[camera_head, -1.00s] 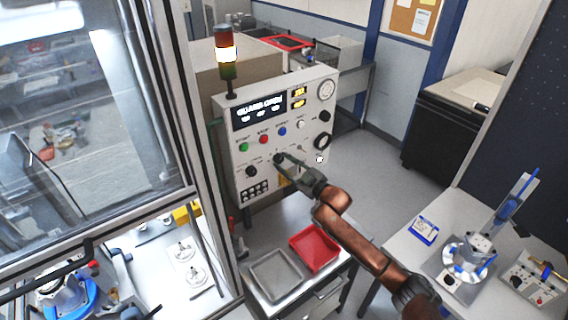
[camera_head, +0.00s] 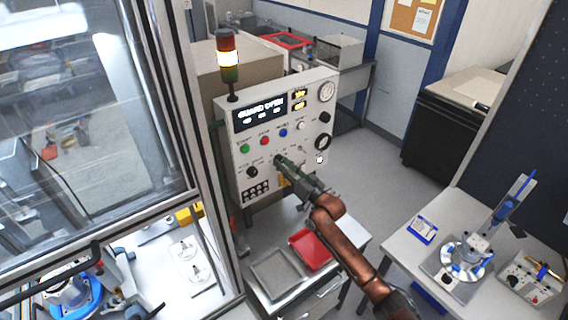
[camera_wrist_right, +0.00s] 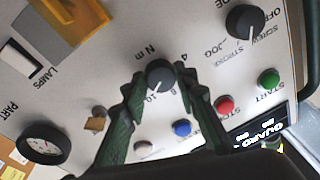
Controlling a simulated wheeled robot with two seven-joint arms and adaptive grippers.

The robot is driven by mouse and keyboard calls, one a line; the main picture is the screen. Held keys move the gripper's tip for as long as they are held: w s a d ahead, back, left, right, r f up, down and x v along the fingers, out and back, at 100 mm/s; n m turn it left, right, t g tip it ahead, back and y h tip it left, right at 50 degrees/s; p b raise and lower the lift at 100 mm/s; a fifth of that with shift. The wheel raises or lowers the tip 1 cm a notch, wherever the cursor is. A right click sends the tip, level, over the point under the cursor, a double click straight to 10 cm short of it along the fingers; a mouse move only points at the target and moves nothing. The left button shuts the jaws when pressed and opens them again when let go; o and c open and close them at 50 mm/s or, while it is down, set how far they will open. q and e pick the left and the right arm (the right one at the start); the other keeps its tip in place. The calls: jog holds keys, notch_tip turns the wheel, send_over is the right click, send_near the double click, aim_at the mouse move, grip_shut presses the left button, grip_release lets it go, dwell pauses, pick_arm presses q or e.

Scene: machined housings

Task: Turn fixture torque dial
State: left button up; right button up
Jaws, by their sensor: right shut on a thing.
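The torque dial (camera_wrist_right: 160,74) is a dark round knob with a white pointer line, on a light panel marked "N m" with numbers around it. My right gripper (camera_wrist_right: 158,82) is shut on this dial, a dark green finger on each side of it. In the head view my right gripper (camera_head: 284,164) reaches the panel front from the lower right and largely hides the dial. The control panel (camera_head: 241,155) has a display (camera_head: 261,112) reading "GUARD OPEN". My left gripper is not in view.
Green, red and blue buttons (camera_wrist_right: 182,128) and another black knob (camera_wrist_right: 245,21) sit close to the dial. Below the panel are a grey tray (camera_head: 255,284) and a red tray (camera_head: 298,238). A glazed enclosure stands left; a table with a fixture (camera_head: 466,262) stands right.

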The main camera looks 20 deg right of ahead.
jog(key=m+p, duration=0.1)
jog(key=m, duration=0.2)
jog(key=m+h+p, duration=0.1)
jog(key=m, duration=0.1)
jog(key=shift+a+m+t, duration=0.1)
jog(key=shift+m+t, duration=0.2)
jog(key=shift+m, duration=0.1)
dwell(0.3)
jog(key=o, duration=1.2)
jog(key=shift+c, duration=0.2)
jog(key=v, duration=1.2)
jog(key=shift+s, duration=0.1)
